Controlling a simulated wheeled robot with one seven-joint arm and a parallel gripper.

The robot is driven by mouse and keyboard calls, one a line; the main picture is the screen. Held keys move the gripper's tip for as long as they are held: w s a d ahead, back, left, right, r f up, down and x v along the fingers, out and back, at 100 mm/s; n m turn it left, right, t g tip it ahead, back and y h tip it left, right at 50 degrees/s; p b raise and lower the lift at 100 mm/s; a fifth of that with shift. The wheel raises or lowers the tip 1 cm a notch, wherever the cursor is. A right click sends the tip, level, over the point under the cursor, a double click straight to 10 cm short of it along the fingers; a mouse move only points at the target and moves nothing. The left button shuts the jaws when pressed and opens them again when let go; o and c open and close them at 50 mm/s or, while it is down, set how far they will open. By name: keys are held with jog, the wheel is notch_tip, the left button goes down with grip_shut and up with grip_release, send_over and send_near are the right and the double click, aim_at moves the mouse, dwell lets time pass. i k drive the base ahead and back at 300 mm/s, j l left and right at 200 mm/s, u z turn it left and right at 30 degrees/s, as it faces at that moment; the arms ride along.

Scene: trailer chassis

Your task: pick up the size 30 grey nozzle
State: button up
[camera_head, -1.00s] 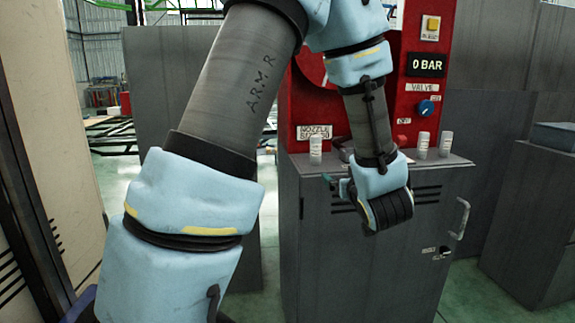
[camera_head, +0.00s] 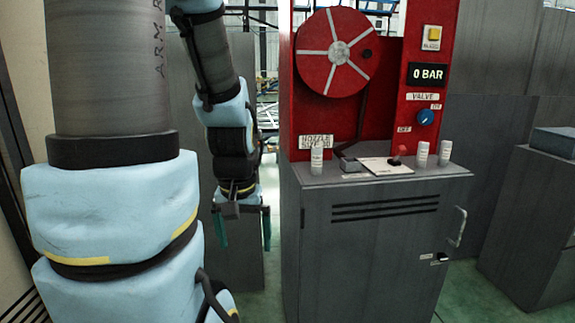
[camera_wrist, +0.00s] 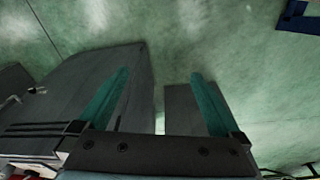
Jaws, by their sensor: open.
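Three small pale grey-white cylinders that look like nozzles stand upright on the grey cabinet's top. One (camera_head: 317,160) is at the left under a sign (camera_head: 316,141) that seems to read "NOZZLE SIZE 30". The other two, a middle one (camera_head: 422,154) and a right one (camera_head: 445,153), stand close together at the right. Their own markings are too small to read, so I cannot tell which is size 30. My gripper (camera_head: 244,238) hangs left of the cabinet, teal fingers down, open and empty. In the wrist view its fingers (camera_wrist: 160,76) are apart over the floor.
The grey cabinet (camera_head: 375,245) carries a red panel with a hose reel (camera_head: 338,52), a "0 BAR" display (camera_head: 427,74) and a blue valve knob (camera_head: 425,117). A white plate (camera_head: 386,167) and a dark fitting (camera_head: 349,164) lie between the cylinders. Another grey cabinet (camera_head: 535,220) stands right.

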aim_at(316, 152)
jog(key=l+u, duration=0.1)
jog(key=u, duration=0.35)
jog(key=l+u, duration=0.1)
jog(key=u, duration=0.35)
jog(key=l+u, duration=0.15)
jog(key=u, duration=0.3)
jog(key=k+l+u, duration=0.4)
jog(key=l, duration=0.15)
jog(key=k+l+u, duration=0.25)
jog(key=l+u, duration=0.15)
jog(key=k+l, duration=0.35)
jog(key=l, duration=0.1)
